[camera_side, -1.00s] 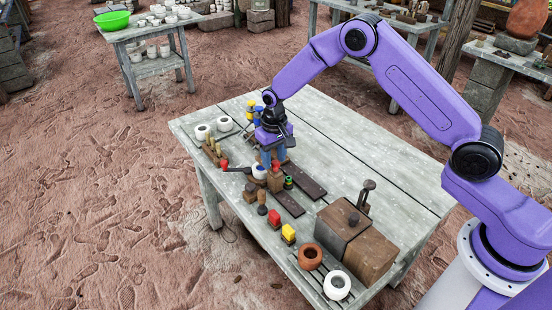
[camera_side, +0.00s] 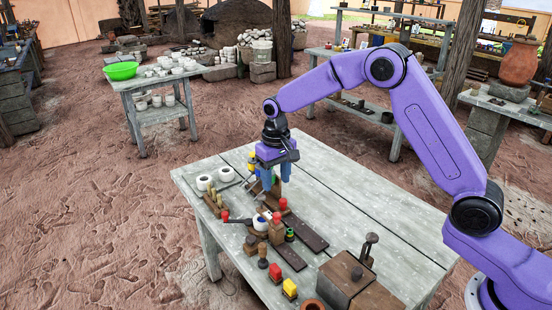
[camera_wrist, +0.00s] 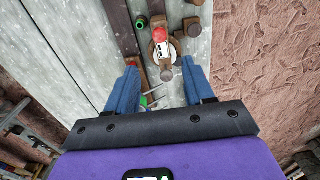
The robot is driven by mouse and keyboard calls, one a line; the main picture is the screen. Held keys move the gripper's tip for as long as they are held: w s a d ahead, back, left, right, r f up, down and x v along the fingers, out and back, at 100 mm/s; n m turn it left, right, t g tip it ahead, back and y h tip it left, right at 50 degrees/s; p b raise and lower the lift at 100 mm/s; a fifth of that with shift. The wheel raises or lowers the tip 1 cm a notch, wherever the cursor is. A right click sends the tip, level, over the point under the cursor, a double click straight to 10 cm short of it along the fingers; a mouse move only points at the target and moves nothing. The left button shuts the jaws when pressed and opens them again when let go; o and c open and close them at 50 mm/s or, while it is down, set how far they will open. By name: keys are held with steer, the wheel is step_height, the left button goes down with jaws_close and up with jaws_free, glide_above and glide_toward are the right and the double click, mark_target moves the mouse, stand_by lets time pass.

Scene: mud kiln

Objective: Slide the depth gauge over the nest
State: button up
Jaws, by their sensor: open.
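My gripper (camera_side: 275,184) is open and empty, held above the table, with its two blue fingers apart; they also show in the wrist view (camera_wrist: 160,64). Between and beyond the fingertips, in the wrist view, is a red-topped piece with a white, dark-marked face (camera_wrist: 160,49), perhaps the depth gauge. It sits by a pale round part and brown blocks, perhaps the nest. In the side view a white cup with a blue inside (camera_side: 260,223) sits by wooden blocks (camera_side: 277,233) with a red top. Which part is the nest, I cannot tell for certain.
A dark plank (camera_side: 304,232) and a green-ringed piece (camera_side: 290,235) lie close by. Red and yellow blocks line the front edge. The right rear tabletop is clear.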

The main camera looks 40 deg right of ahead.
step_height(320, 180, up, 6)
stand_by(0.5)
steer(key=s+a+r+n, duration=0.3)
steer(key=s, duration=0.7)
steer(key=s+d+n, duration=0.3)
steer(key=s, duration=0.6)
steer(key=s+d+f+n, duration=0.1)
steer(key=s+d+n, duration=0.2)
steer(key=s, duration=0.7)
steer(key=s+d+n, duration=0.3)
steer(key=s, duration=0.7)
steer(key=shift+s+f+n, duration=0.15)
steer(key=shift+f+n, duration=0.1)
steer(key=shift+n, duration=0.05)
